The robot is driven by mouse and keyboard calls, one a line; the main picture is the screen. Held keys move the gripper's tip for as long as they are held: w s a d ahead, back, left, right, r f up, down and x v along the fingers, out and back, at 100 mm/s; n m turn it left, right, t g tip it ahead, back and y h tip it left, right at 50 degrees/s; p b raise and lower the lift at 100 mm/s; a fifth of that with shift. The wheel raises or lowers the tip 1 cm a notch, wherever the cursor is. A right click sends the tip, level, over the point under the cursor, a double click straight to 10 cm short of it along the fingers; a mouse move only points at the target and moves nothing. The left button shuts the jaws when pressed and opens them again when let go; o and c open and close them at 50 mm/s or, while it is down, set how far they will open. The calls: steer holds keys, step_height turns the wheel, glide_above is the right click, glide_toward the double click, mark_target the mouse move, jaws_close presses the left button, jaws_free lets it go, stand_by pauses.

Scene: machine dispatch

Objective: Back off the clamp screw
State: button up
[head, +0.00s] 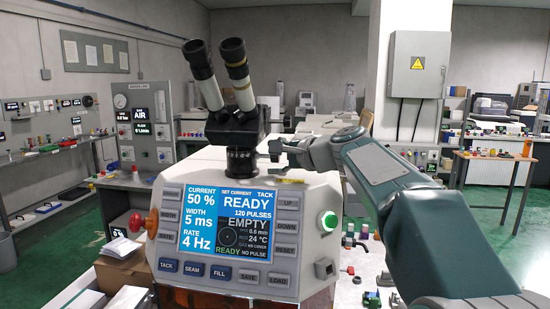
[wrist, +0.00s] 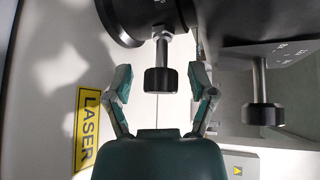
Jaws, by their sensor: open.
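In the wrist view a clamp screw (wrist: 160,79) with a black knurled knob and a metal shank sticks out from a round black collar (wrist: 130,18). My gripper (wrist: 164,86) is open, with one finger on each side of this knob and a visible gap on both sides. In the head view my gripper (head: 283,152) is beside the black neck (head: 242,160) under the microscope (head: 234,120). The screw itself is too small to make out clearly there.
A second black knob (wrist: 262,113) on a metal shank hangs from a marked plate (wrist: 270,53) on the right in the wrist view. The welder's screen (head: 215,222) reads READY. A green button (head: 328,222) is on its right. Parts lie on the bench (head: 352,285).

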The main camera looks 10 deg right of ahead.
jaws_close()
steer(key=shift+f+n+t+y, duration=0.15)
steer(key=shift+n+t+y, duration=0.35)
steer(key=shift+n+t, duration=0.9)
steer(key=shift+n, duration=0.3)
